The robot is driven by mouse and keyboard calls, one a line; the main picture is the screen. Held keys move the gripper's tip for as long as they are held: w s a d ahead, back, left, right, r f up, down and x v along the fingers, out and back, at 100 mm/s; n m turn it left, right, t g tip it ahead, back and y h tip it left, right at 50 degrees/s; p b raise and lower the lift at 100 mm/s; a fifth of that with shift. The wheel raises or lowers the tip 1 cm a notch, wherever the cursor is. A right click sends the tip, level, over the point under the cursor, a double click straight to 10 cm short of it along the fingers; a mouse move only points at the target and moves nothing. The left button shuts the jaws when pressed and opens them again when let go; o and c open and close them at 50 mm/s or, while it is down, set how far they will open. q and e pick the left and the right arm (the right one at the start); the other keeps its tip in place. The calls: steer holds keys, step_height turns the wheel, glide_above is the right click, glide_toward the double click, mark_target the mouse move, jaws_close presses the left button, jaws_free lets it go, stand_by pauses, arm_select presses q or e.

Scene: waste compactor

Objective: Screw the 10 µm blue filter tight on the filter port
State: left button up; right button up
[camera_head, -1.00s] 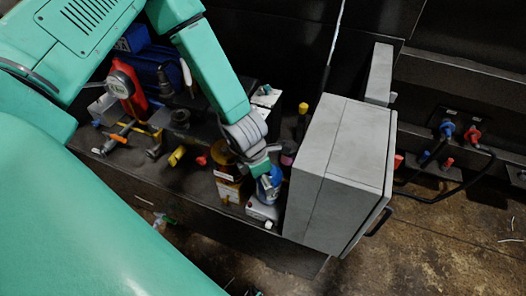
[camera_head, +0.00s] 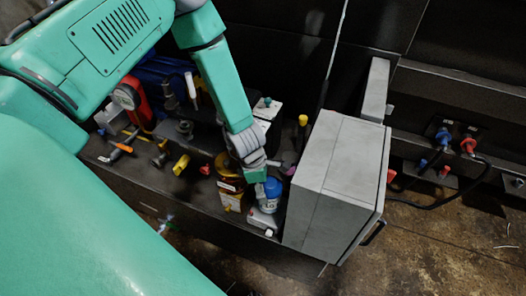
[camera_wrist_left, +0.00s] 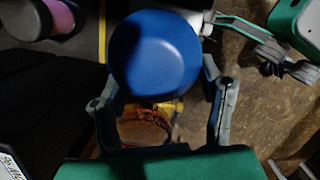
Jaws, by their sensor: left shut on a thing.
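The blue filter (camera_head: 271,187) stands with its blue cap up and a pale labelled body below, left of the big grey box. My left gripper (camera_head: 262,175) reaches down to it from the upper left and is shut on it. In the left wrist view the round blue top (camera_wrist_left: 155,55) lies between the two grey fingers of my left gripper (camera_wrist_left: 163,105). The filter port is hidden; a white block (camera_head: 262,219) shows just below the filter. A teal and grey part of mine, probably my right gripper (camera_wrist_left: 258,38), shows at the wrist view's upper right; its jaw state is unclear.
The grey box (camera_head: 335,165) stands close on the right. An amber container (camera_head: 231,195) is close on the left. A yellow-capped item (camera_head: 303,120) stands behind. Yellow (camera_head: 181,165) and red parts line the ledge. Open floor lies in front.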

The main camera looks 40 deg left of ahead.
arm_select(q)
steer(key=shift+w, duration=0.1)
steer(key=shift+w+r+m+p, duration=0.1)
steer(key=shift+r+m+p, duration=0.05)
steer(key=shift+m+p, duration=0.5)
steer(key=shift+w+a+m+g+p, duration=0.1)
steer(key=shift+w+m+g+p, duration=0.1)
steer(key=shift+m, duration=0.45)
steer(key=shift+w+m+g+p, duration=0.1)
steer(key=shift+m+p, duration=0.05)
steer(key=shift+m, duration=1.15)
steer(key=shift+w+m+g, duration=0.25)
steer(key=shift+m+g, duration=0.05)
steer(key=shift+m, duration=0.7)
steer(key=m, duration=0.3)
steer(key=shift+w+g, duration=0.25)
steer(key=shift+g, duration=0.05)
steer(key=o, duration=1.3)
steer(key=shift+c, duration=0.2)
steer(key=shift+s+f, duration=0.1)
steer(key=shift+f, duration=0.1)
steer(key=shift+c, duration=0.4)
